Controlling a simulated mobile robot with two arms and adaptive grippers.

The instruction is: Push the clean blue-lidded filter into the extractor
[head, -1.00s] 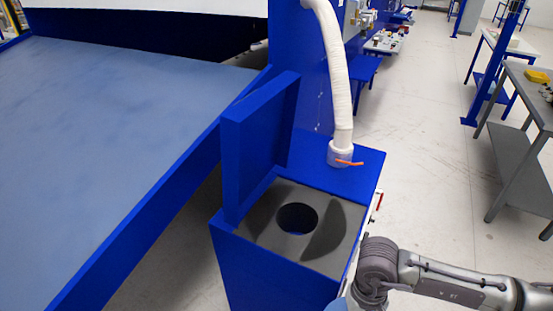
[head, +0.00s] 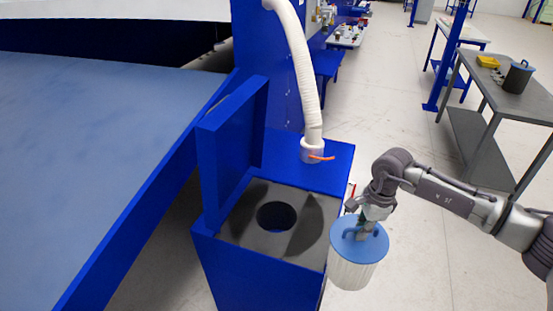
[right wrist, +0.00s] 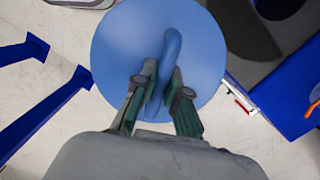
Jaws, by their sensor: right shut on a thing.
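The clean filter (head: 352,272) has a blue lid with a handle and a white pleated body. My right gripper (head: 367,229) is shut on the lid's handle and holds the filter upright, in the air just right of the extractor. The right wrist view shows the blue lid (right wrist: 125,50) with both fingers (right wrist: 162,95) on its handle. The blue extractor (head: 262,268) has its cover raised at the left and a round dark opening (head: 276,216) in its grey top. The filter is apart from the opening. My left gripper is not in view.
A white hose (head: 300,75) with an orange lever joins the extractor's back. A large blue-framed sloping surface (head: 80,150) lies left. A grey table (head: 502,98) at right holds a dark blue-lidded filter (head: 517,78) and a yellow tray (head: 488,62). Floor between is clear.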

